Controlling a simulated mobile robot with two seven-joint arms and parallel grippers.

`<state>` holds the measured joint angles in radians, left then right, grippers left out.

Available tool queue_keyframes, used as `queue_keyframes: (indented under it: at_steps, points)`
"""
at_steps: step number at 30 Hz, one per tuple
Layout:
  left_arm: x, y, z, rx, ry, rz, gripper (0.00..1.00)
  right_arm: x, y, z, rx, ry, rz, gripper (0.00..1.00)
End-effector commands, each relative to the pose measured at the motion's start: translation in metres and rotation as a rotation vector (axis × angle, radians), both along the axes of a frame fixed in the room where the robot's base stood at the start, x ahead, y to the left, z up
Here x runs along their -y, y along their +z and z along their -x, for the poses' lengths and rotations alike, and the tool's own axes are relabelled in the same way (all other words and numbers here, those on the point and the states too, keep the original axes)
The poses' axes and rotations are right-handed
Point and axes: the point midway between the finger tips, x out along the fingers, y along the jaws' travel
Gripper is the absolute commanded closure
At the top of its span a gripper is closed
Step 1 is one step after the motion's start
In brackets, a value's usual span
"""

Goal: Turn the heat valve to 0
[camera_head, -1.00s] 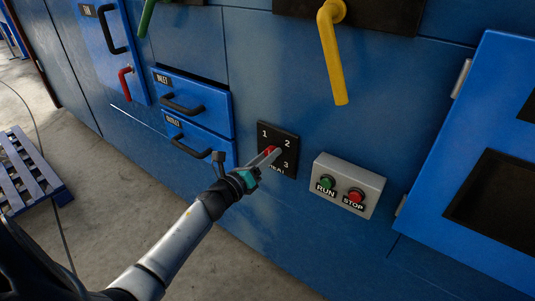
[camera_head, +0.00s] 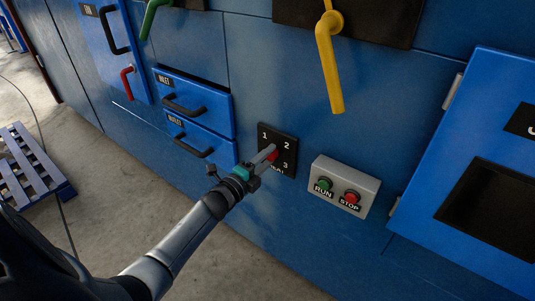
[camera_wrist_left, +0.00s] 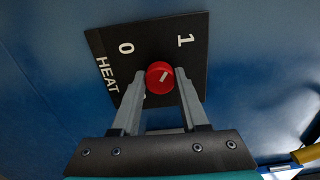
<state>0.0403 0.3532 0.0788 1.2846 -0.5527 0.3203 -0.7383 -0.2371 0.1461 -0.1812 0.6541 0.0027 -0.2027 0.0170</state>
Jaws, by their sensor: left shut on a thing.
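The heat valve is a red round knob (camera_head: 272,155) on a black square plate (camera_head: 291,160) set in the blue wall. In the left wrist view the red knob (camera_wrist_left: 160,77) has a short white mark slanting to the upper right, toward the 1. The 0 is at the plate's upper left there, beside the word HEAT. My left gripper (camera_head: 269,153) is shut on the knob, with one finger on each side of it. In the head view the gripper hides the 0; in the wrist view the fingers largely hide the 2 and 3. My right gripper is not in view.
A grey box (camera_head: 345,186) with RUN and STOP buttons is close to the plate's right. The INLET drawer (camera_head: 194,103) and OUTLET drawer (camera_head: 199,142) have black handles at the left. A yellow lever (camera_head: 329,70) hangs above. A blue pallet (camera_head: 28,165) lies on the floor.

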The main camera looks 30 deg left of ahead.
Motion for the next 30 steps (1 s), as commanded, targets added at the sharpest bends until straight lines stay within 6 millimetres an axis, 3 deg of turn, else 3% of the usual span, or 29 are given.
queue_keyframes:
  at_steps: [30]
  points:
    - [0.000,0.001,0.000,-0.077,0.000,0.963,1.00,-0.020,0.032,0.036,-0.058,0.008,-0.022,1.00]
